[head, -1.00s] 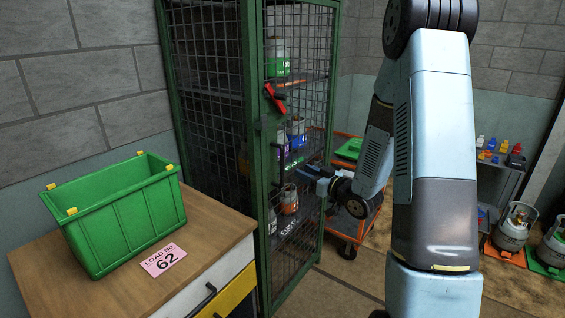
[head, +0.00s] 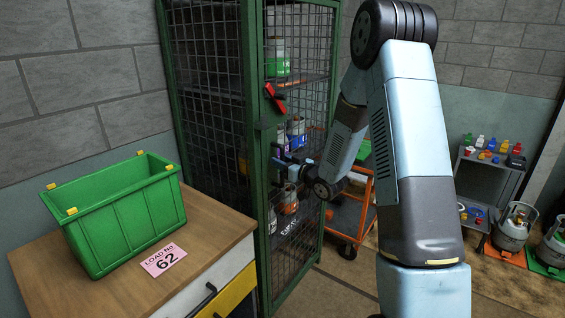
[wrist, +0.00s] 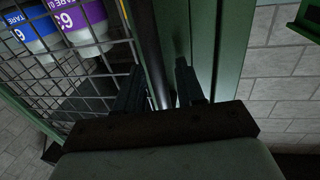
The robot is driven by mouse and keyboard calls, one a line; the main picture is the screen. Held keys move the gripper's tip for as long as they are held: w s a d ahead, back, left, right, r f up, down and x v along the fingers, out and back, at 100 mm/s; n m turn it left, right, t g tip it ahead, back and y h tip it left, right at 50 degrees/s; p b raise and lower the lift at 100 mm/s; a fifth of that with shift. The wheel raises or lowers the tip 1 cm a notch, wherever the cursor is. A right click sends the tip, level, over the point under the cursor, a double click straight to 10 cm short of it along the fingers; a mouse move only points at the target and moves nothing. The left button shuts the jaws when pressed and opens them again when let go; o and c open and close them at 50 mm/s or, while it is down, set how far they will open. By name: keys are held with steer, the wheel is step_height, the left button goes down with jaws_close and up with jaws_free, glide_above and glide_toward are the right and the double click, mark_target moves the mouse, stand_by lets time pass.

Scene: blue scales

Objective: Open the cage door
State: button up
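The cage (head: 250,60) has a green frame. Its mesh door (head: 302,60) looks closed in the head view. A red latch (head: 274,97) sits on the door's left edge, with a dark upright handle bar (head: 277,170) below it. My gripper (head: 285,163) is at that handle. In the wrist view my gripper (wrist: 160,78) has its two dark fingers apart, one on each side of the bar (wrist: 150,50), with small gaps showing. The fingertips' exact contact is dark and hard to see.
Inside the cage are several cans, also seen through the mesh in the wrist view (wrist: 75,22). A wooden-topped cabinet (head: 215,235) with a green crate (head: 130,220) stands at left. An orange cart (head: 352,215) stands right of the cage. Gas cylinders (head: 514,228) stand far right.

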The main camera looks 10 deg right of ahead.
steer(key=shift+c, duration=0.5)
jaws_close()
